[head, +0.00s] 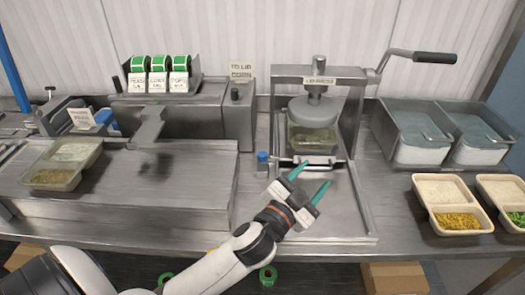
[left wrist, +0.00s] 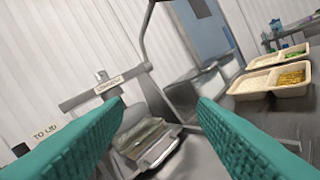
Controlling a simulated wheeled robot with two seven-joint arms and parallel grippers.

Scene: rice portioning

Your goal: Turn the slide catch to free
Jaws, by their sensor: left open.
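In the left wrist view the container (left wrist: 145,133) shows between the fingers; the knob does not.
The press handle (head: 435,58) sticks out to the upper right. Two bins (head: 420,152) stand right of the press, with filled trays (head: 450,229) in front. A lidded tray (head: 60,178) rests at left on the raised steel platform (head: 200,190).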

